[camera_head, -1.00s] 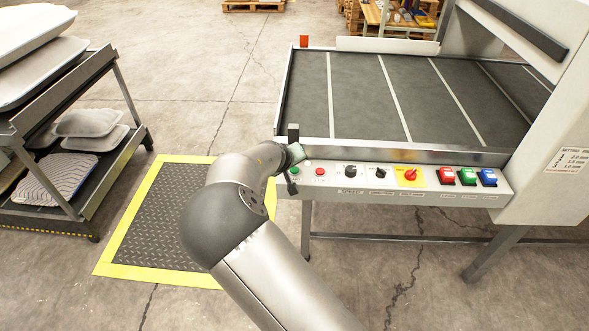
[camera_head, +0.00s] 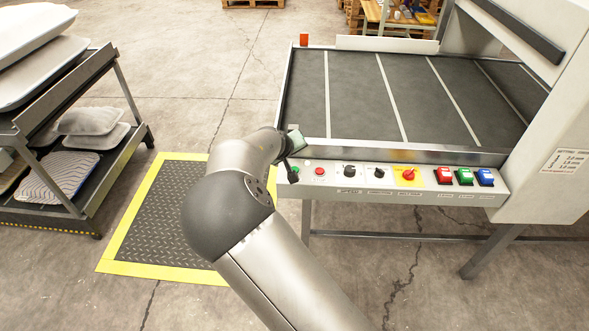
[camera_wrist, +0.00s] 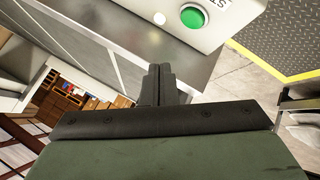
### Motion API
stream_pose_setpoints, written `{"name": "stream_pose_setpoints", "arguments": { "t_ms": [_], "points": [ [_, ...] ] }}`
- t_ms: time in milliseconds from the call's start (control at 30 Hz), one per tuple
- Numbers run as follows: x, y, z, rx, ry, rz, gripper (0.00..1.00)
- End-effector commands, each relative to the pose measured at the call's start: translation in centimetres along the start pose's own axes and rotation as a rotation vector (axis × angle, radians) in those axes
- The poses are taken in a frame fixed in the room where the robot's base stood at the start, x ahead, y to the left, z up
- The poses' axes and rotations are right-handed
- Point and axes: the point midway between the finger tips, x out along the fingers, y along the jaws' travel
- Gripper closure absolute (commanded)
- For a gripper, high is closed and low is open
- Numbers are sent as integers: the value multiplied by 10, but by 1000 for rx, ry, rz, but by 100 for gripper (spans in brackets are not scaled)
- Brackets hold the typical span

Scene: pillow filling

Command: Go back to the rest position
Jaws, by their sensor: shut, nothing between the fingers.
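My gripper (camera_head: 291,146) is at the left front corner of the machine's conveyor bed, just above the left end of the control panel, with my arm reaching up from below. In the wrist view my gripper (camera_wrist: 157,72) has its two dark fingers together with nothing between them. The green button (camera_wrist: 193,16) on the panel lies beyond the fingertips, up and to the right, apart from them. In the head view the gripper and wrist partly cover the panel's left end, and the fingers are small there.
The control panel (camera_head: 330,184) carries several buttons and knobs. The dark conveyor bed (camera_head: 352,98) is empty. A rack (camera_head: 112,150) with pillows stands at the left. A yellow-edged floor mat (camera_head: 150,215) lies between rack and machine. The floor behind the mat is clear.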

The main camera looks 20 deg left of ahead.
Motion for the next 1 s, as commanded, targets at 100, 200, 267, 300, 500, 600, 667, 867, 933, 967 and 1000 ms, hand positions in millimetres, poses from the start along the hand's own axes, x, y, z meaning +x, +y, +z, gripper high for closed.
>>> {"name": "stream_pose_setpoints", "arguments": {
  "t_ms": [100,200,267,300,500,600,667,867,933,967,1000],
  "points": [
    [0,0,0,0,0,0,100],
    [0,0,0,0,0,0,100],
    [0,0,0,1,-1,0,100],
    [0,3,1,6,-5,-1,100],
    [-7,65,45,144,-140,-38,100],
    [-29,116,94,279,-273,-96,100],
    [-50,140,125,356,-349,-141,100],
    [-145,192,210,540,-522,-286,100],
    [-184,202,237,582,-559,-325,100],
    [-200,205,248,596,-573,-338,100],
    [-222,208,262,613,-590,-352,100]
  ]
}}
